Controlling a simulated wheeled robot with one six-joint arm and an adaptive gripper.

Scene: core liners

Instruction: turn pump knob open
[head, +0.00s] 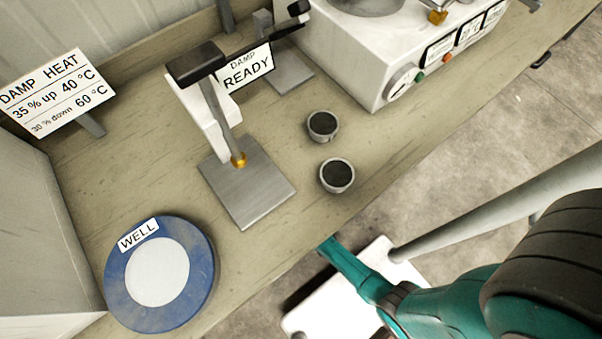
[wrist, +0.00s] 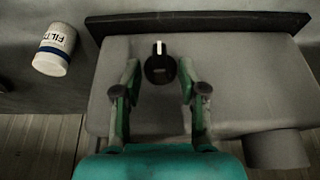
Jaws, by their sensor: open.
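In the wrist view a round black knob (wrist: 160,69) with a white pointer mark sits on a grey box-shaped body (wrist: 150,112), which I take to be the pump. The white mark points up in the picture. My gripper (wrist: 158,74) is open, with one green finger on each side of the knob. Gaps show between the fingers and the knob, and nothing is held. How far the fingertips are from the knob in depth is hard to tell. In the head view my arm reaches down past the bench edge, and neither the knob nor my fingertips can be made out.
A white canister (wrist: 54,50) with a blue band and partly readable "FILT" label stands left of the body. A dark bar (wrist: 200,22) runs behind it. In the head view the bench (head: 300,210) holds a blue WELL disc (head: 196,262), a press and two dark-topped cups.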

